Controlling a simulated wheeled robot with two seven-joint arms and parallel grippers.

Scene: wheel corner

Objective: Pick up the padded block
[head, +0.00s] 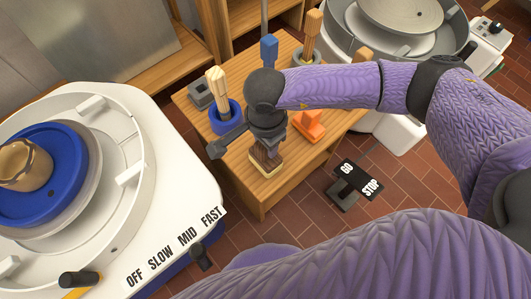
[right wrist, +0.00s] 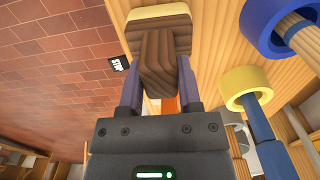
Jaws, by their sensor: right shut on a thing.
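The padded block, a brown wooden grip on a cream-edged pad, shows in the head view (head: 266,164) near the front of the wooden table. It also shows in the right wrist view (right wrist: 160,50), with its cream pad at the far end. My right gripper (head: 266,141) is above it, pointing down. Its two fingers (right wrist: 159,85) are on either side of the brown grip, shut on it. I cannot tell whether the pad touches the table. My left gripper is not in view.
On the table (head: 262,197), a blue ring-shaped holder (head: 229,120) stands left of my gripper. An orange piece (head: 309,124) is close on the right. A grey box (head: 200,97) and a blue-topped tool (head: 269,50) stand farther back. A white wheel machine (head: 185,196) fills the left.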

